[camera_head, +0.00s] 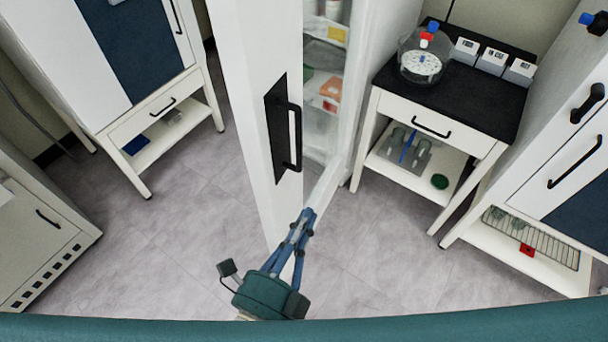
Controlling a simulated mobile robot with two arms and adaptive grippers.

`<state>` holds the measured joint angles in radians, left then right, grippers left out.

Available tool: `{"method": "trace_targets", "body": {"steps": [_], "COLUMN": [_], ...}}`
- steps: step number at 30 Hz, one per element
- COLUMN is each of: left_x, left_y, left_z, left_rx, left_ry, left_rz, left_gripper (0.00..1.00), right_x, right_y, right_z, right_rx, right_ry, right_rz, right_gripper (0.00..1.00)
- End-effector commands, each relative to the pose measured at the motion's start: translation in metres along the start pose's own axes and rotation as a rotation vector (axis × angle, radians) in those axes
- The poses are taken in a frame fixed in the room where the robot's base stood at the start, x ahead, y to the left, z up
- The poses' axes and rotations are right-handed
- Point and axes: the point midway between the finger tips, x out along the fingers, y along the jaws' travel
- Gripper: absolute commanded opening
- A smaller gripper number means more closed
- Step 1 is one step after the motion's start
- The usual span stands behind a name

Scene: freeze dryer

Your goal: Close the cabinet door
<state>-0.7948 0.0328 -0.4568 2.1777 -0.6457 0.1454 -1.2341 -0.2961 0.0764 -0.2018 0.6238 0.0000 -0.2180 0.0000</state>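The cabinet door (241,75) is white with a black vertical handle (293,137) on a dark plate. It stands open, swung out toward me. Behind it the white cabinet (380,45) shows shelves with small boxes and bottles. My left gripper (306,213) has blue fingers and a dark green body. It is in front of the door's lower part, below the handle, with its fingertips close together and nothing seen between them. I cannot tell whether it touches the door. The fingers hide part of the door's bottom edge. My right gripper is not in view.
A small table (459,97) with a black top carries a round device (421,62) and several white boxes to the right of the cabinet. White cabinets stand at the far left and right. The tiled floor (175,235) left of the door is clear.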

Motion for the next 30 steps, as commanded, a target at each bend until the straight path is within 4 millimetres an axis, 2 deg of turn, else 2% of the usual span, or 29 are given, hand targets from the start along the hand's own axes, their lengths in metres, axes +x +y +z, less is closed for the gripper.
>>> {"method": "trace_targets", "body": {"steps": [1, 12, 15, 19, 30], "left_x": [0.011, 0.089, 0.089, 0.092, 0.093], "left_y": [-0.005, -0.004, -0.004, -0.002, 0.001], "left_z": [0.0, 0.0, 0.019, 0.032, 0.039], "left_rx": [0.0, -0.003, 0.001, -0.002, -0.005], "left_ry": [0.0, 0.0, 0.001, 0.0, -0.001], "left_rz": [-0.006, -0.002, 0.001, 0.001, 0.001], "left_gripper": [0.0, 0.0, 0.0, 0.0, 0.0], "right_x": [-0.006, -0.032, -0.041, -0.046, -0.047], "right_y": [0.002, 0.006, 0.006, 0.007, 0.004], "right_z": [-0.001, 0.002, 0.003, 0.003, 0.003], "right_rx": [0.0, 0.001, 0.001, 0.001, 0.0], "right_ry": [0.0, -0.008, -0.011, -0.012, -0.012], "right_rz": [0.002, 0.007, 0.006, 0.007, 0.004], "right_gripper": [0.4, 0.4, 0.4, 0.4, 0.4]}}
